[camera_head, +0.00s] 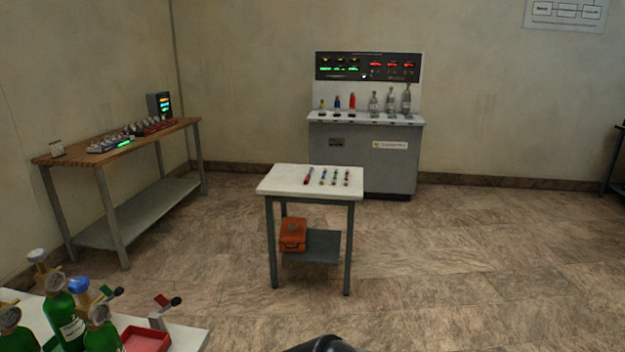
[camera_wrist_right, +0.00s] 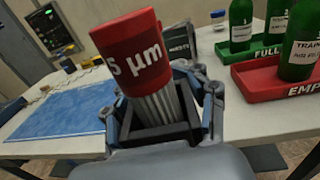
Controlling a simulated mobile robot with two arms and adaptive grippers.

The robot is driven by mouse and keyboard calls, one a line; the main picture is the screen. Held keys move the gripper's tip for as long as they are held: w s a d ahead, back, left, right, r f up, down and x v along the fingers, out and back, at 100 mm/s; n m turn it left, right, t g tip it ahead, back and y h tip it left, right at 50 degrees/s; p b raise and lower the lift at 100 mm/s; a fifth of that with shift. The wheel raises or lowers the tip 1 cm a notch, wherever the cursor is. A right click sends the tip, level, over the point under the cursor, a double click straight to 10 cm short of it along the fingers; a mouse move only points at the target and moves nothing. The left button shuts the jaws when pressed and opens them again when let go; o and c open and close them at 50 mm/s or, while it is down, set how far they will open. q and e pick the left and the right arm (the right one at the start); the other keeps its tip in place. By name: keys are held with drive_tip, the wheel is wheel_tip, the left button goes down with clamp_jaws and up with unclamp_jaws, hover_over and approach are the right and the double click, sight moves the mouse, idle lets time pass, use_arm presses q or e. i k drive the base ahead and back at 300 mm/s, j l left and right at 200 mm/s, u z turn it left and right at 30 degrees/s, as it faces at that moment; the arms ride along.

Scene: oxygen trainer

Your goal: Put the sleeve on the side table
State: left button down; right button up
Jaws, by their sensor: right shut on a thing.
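In the right wrist view, a sleeve (camera_wrist_right: 130,50) with a red band marked in white, ending in "µm", and a pale ribbed part below it stands between the fingers of my right gripper (camera_wrist_right: 162,118). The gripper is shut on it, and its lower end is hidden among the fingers. In the head view, a small white-topped table (camera_head: 272,184), which looks like the side table, stands mid-floor. Several small coloured tools lie across its top. My left gripper is not in view, and the head view does not show the sleeve.
A white bench (camera_head: 190,335) with green bottles (camera_head: 72,330) and a red tray (camera_head: 146,340) is at the lower left. The wrist view shows a blue mat (camera_wrist_right: 65,115) and a red tray (camera_wrist_right: 270,88). A wooden bench (camera_head: 120,143) and a grey console (camera_head: 362,155) stand farther back. Floor at right is clear.

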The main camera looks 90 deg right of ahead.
sight(287, 176)
drive_tip(key=l+z, duration=0.6)
drive_tip(key=z, duration=0.2)
drive_tip(key=l+z, duration=0.4)
drive_tip(key=i+l+z, duration=0.3)
drive_tip(key=l+z, duration=0.15)
drive_tip(key=i+l+z, duration=0.9)
drive_tip(key=i+u, duration=0.3)
drive_tip(key=i, duration=0.15)
drive_tip(key=i+l+u, duration=0.15)
drive_tip(key=i+u, duration=0.2)
drive_tip(key=i+j+u, duration=0.1)
drive_tip(key=i+u, duration=0.95)
drive_tip(key=i+j+z, duration=0.15)
drive_tip(key=i+z, duration=0.3)
drive_tip(key=i+j+z, duration=0.6)
drive_tip(key=z, duration=0.25)
drive_tip(key=i+j+z, duration=0.55)
drive_tip(key=z, duration=0.2)
drive_tip(key=i+j+z, duration=0.15)
drive_tip(key=j+z, duration=0.2)
